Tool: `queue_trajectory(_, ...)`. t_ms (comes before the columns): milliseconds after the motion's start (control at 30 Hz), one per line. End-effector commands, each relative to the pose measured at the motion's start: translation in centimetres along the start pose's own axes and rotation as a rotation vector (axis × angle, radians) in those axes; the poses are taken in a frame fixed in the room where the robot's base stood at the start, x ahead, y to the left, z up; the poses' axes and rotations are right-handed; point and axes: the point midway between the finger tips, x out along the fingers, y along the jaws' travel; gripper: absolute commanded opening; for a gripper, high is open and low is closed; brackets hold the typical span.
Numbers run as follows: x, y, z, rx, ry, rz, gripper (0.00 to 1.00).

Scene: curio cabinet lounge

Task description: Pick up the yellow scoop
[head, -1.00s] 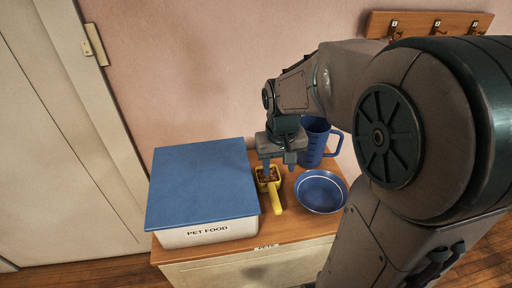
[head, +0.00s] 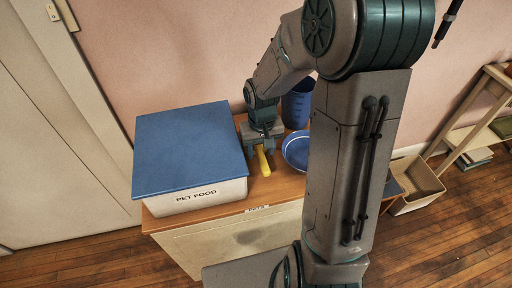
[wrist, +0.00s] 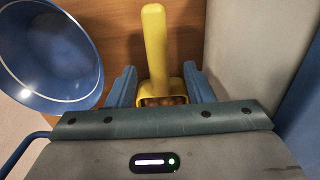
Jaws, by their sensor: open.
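The yellow scoop (head: 263,161) lies on the wooden cabinet top, between the pet food box and the blue bowl. In the head view only its handle shows, since my gripper (head: 261,148) hides the rest. In the wrist view the scoop (wrist: 155,45) has its handle pointing away from my gripper, with brown contents in its cup. My gripper (wrist: 160,88) is open, with one blue finger on each side of the scoop's cup end. I cannot tell whether the fingers touch it.
The pet food box (head: 190,150) with a blue lid stands close on the left. The blue bowl (head: 296,150) and a blue jug (head: 297,105) stand on the right. An open bin (head: 415,185) and a shelf (head: 480,130) are farther right on the floor.

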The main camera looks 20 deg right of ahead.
Motion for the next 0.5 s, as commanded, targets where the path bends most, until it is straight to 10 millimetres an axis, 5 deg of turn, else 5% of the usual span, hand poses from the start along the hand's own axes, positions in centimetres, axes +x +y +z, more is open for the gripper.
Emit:
queue_trajectory(233, 3.5, 0.1, -0.1, -0.001, -0.004, -0.001, 0.47)
queue_trajectory(500, 4.2, 0.1, -0.1, 0.000, 0.000, -0.001, 0.47)
